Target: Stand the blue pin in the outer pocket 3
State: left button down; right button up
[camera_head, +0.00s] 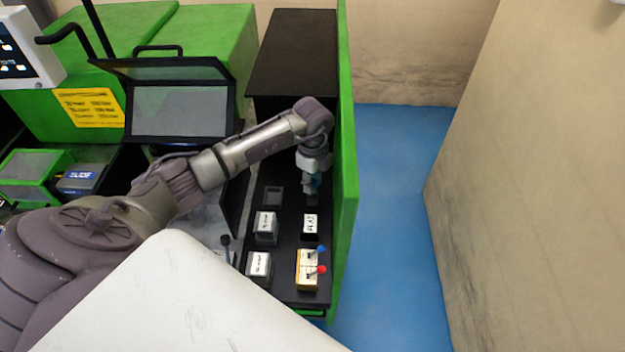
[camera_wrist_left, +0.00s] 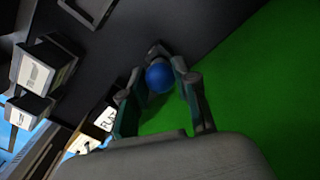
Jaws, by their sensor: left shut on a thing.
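My left gripper (camera_head: 312,186) is over the far end of the black tray, close to the green wall. In the left wrist view, my left gripper (camera_wrist_left: 160,85) is shut on the blue pin (camera_wrist_left: 159,77), whose round blue head shows between the fingers. The pin's lower part is hidden, so I cannot tell whether it is in a pocket. A dark pocket (camera_head: 311,201) shows just below the gripper in the head view. No number marks it. My right gripper is not in view.
The green wall (camera_head: 345,200) rises along the right side.

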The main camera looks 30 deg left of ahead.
pick_arm(q)
jog(key=shift+f+b, duration=0.55)
jog(key=shift+f, duration=0.35)
jog(key=c, duration=0.8)
grip_release()
notch_tip(320, 180, up, 12)
jog(key=shift+r, duration=0.1)
